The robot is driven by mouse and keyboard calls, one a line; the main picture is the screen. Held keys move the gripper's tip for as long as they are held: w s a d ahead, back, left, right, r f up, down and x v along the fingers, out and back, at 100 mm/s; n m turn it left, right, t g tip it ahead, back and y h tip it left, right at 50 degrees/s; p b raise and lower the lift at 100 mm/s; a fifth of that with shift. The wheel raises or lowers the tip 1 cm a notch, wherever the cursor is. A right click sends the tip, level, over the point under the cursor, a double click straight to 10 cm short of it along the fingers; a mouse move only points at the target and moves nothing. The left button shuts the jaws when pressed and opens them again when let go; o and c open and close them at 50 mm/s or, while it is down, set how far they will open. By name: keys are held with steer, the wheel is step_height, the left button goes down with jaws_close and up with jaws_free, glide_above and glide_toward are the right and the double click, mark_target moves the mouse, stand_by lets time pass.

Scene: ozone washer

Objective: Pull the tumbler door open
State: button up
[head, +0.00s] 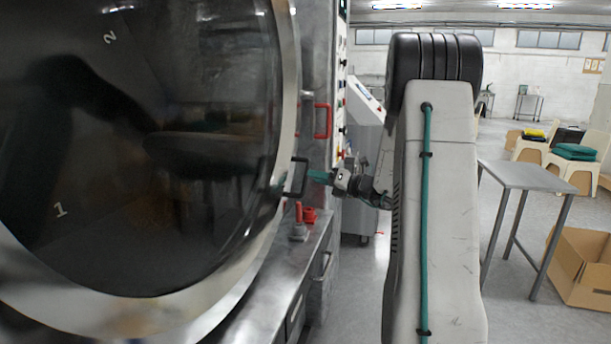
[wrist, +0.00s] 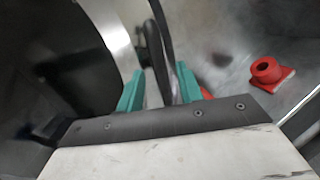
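The tumbler door (head: 150,150) is a large round dark glass door with a metal rim, filling the left of the head view. It appears closed. Its black bar handle (head: 301,178) sits on the right side of the rim and also shows in the wrist view (wrist: 158,45). My gripper (head: 318,176) is at the handle. In the wrist view its teal fingertips (wrist: 160,86) stand apart, one on each side of the handle bar, with some gap showing. Whether a finger touches the bar is hard to tell.
A red knob or fitting (wrist: 268,72) stands on the metal ledge (head: 275,275) below the handle. A red handle (head: 323,121) is on the machine panel behind.

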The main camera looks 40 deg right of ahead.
steer(key=x, duration=0.5)
steer(key=shift+s, duration=0.1)
steer(key=shift+c, duration=0.3)
jaws_close()
steer(key=shift+s+d, duration=0.1)
